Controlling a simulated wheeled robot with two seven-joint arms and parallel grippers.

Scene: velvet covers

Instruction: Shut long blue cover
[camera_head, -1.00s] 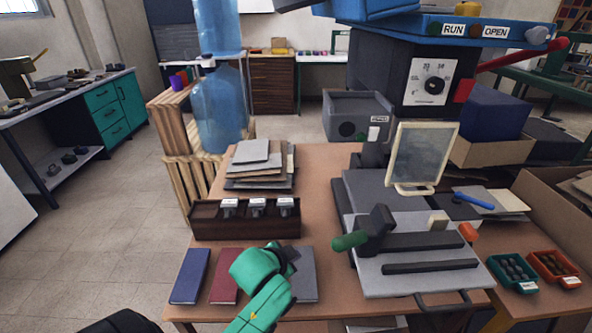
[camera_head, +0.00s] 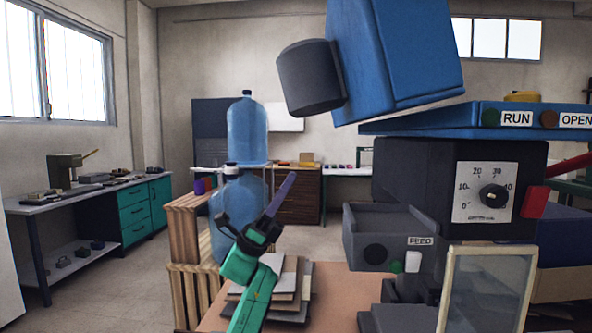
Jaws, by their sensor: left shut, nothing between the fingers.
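A large blue block (camera_head: 405,45), which looks like the long blue cover, is tilted up above the machine, its top cut off by the frame. A dark cylinder (camera_head: 309,78) sticks out of its left side. Below it is a blue slab (camera_head: 435,123) with RUN and OPEN labels; how the two join I cannot tell. My left gripper (camera_head: 283,190) is shut and empty, its fingers pointing up and slightly right. It is in front of the water bottles, left of and below the cover and apart from it. My right gripper is out of view.
The dark machine body (camera_head: 410,172) has a dial (camera_head: 490,193) and a red part at right. A grey FEED box (camera_head: 390,238) and a framed pane (camera_head: 487,290) stand in front. Blue bottles (camera_head: 247,127) stand behind my left arm. Grey boards (camera_head: 291,280) lie stacked below it.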

